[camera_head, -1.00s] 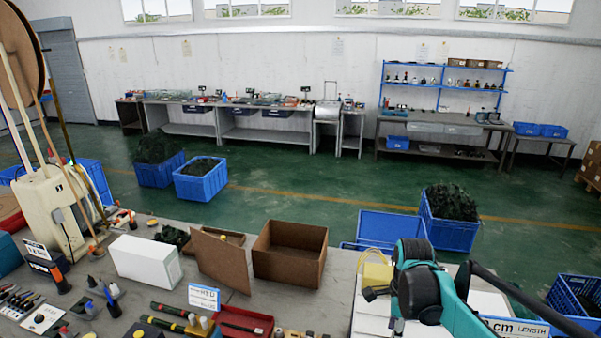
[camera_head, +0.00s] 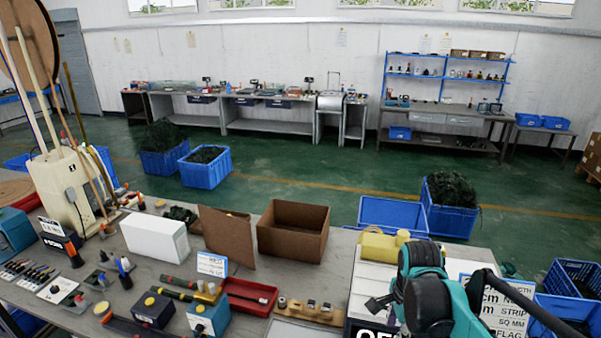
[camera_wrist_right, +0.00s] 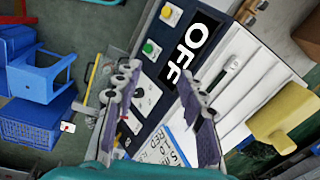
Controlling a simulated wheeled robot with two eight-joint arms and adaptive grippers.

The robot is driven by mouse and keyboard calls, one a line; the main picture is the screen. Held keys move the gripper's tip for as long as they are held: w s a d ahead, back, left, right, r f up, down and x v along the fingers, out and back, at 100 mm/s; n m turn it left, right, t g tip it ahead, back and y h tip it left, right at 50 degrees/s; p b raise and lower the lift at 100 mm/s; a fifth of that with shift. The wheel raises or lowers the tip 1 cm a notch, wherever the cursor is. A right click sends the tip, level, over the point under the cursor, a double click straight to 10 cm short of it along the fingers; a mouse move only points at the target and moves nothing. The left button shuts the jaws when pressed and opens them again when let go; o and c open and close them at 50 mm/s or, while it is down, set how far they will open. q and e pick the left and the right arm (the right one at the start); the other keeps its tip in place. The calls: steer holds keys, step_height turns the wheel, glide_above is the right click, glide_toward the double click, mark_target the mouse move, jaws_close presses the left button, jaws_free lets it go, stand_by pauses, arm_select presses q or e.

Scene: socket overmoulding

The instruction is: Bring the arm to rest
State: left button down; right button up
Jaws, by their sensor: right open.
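My right gripper (camera_wrist_right: 165,95) is open in the right wrist view, its two fingers apart with nothing between them. Behind the fingers is a machine's dark control panel with an OFF label (camera_wrist_right: 187,55) and green and yellow buttons. In the head view, my right arm (camera_head: 430,290) is at the lower right, over the white machine (camera_head: 365,290) with the yellow block (camera_head: 380,245). The fingertips are small there and partly hidden by the arm. My left gripper is not in view.
The workbench holds an open cardboard box (camera_head: 292,232), a white box (camera_head: 153,237), a red tray (camera_head: 248,297) and several tools. Blue crates (camera_head: 205,168) stand on the green floor. A blue stool (camera_wrist_right: 38,75) and crate (camera_wrist_right: 28,122) show in the right wrist view.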

steer(key=s+a+f+n+t+b, duration=0.2)
steer(key=s+f+n+t+b, duration=0.1)
steer(key=s+f+n+b, duration=0.3)
steer(key=s+a+f+n+t+b, duration=0.2)
steer(key=s+f+n+b, duration=0.4)
steer(key=f+n+b, duration=0.5)
steer(key=shift+a+f+n+t+b, duration=0.3)
steer(key=shift+f+t+b, duration=0.2)
steer(key=shift+f+b, duration=0.45)
steer(key=shift+w, duration=0.1)
